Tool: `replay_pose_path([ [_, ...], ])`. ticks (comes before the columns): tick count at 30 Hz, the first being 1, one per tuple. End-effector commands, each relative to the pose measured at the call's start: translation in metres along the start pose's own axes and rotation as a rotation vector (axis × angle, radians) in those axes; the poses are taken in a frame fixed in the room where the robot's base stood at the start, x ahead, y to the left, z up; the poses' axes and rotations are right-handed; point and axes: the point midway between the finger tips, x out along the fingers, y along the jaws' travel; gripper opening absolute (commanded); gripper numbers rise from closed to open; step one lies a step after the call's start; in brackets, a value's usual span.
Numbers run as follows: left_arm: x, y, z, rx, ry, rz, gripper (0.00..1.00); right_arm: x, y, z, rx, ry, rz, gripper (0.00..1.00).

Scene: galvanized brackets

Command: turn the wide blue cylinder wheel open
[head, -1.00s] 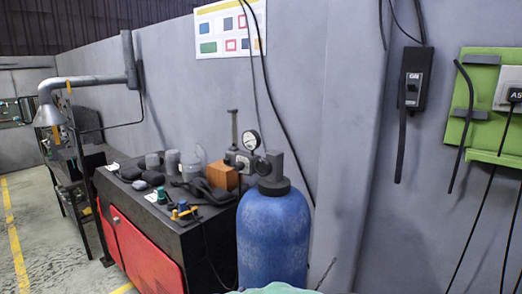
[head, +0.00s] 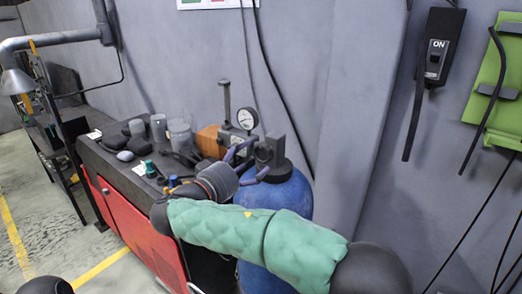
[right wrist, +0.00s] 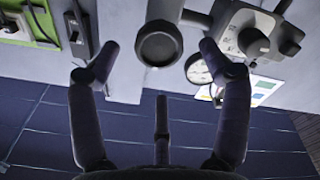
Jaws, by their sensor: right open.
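The wide blue cylinder (head: 290,196) stands upright against the wall, with a dark collar and valve (head: 280,150) on top. My right arm crosses in front and hides much of it. In the right wrist view the round dark wheel (right wrist: 160,44) faces me, between and slightly ahead of the fingertips. My right gripper (head: 255,160) is open beside the valve at its left; its two fingers (right wrist: 158,48) sit apart on either side of the wheel, and I see no contact.
A pressure gauge (head: 246,119) stands behind the valve; it also shows in the wrist view (right wrist: 198,69). A black-topped red cabinet (head: 115,215) to the left holds several small items and an orange block (head: 209,139). A switch box (head: 438,48) hangs on the wall.

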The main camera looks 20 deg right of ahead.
Motion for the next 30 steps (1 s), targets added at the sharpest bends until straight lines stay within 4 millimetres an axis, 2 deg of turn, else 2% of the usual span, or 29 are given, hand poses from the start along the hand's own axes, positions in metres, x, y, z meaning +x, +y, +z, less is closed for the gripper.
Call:
replay_pose_path([
  [3, -0.005, 0.002, 0.0, 0.0, 0.001, 0.0, 0.0, 0.022, 0.001, 0.0, -0.001, -0.004, 0.002, 0.78],
  [9, -0.009, 0.003, 0.0, 0.0, 0.0, 0.0, 0.0, 0.045, 0.001, 0.0, 0.0, -0.003, 0.001, 0.78],
  [14, -0.01, 0.004, 0.0, 0.0, 0.0, 0.0, 0.0, 0.053, 0.0, 0.0, 0.0, -0.001, 0.0, 0.78],
  [22, -0.01, 0.004, 0.0, 0.0, 0.001, 0.0, 0.0, 0.054, 0.0, 0.0, 0.0, -0.001, -0.001, 0.78],
  [23, -0.01, 0.004, 0.0, 0.0, 0.001, 0.0, 0.0, 0.054, 0.0, 0.0, 0.0, -0.001, -0.001, 0.72],
  [28, -0.01, 0.004, 0.0, 0.0, 0.001, 0.0, 0.0, 0.054, 0.0, 0.0, 0.0, -0.001, -0.001, 0.24],
  [30, -0.01, 0.004, 0.0, 0.0, 0.001, 0.0, 0.0, 0.054, 0.0, 0.0, 0.0, 0.0, -0.001, 0.22],
])
